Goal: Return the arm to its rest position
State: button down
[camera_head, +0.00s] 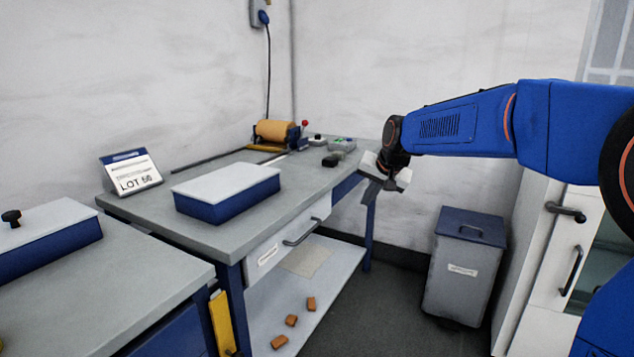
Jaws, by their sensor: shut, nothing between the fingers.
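My blue arm reaches in from the right side of the view, its upper link roughly level. My gripper (386,182) hangs at its end, beside the right end of the grey workbench (235,237). It points down and looks shut, with nothing seen in it. The fingertips are small and partly hidden by the white gripper body.
A blue box with a white lid (228,190), a LOT sign (131,173) and a copper-coloured roll (273,131) stand on the bench. A lidded grey bin (463,265) stands on the floor below my arm. A white cabinet (550,262) is at right. Several brown blocks lie on the lower shelf (335,268).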

jog(key=s+d+f+n+g+h, duration=0.1)
jog(key=s+d, duration=0.3)
jog(key=s, duration=0.7)
jog(key=s+d+f+n, duration=0.1)
jog(key=s+d, duration=0.3)
jog(key=s, duration=0.7)
jog(key=s+d+f, duration=0.1)
jog(key=s+f, duration=0.2)
jog(key=s, duration=0.4)
jog(key=s+d+f+n, duration=0.1)
jog(key=s+d+f, duration=0.1)
jog(key=s, duration=0.5)
jog(key=s+d+f+n+h, duration=0.1)
jog(key=s+f, duration=0.4)
jog(key=s, duration=0.2)
jog(key=shift+s+d+g, duration=0.3)
jog(key=shift+g, duration=0.1)
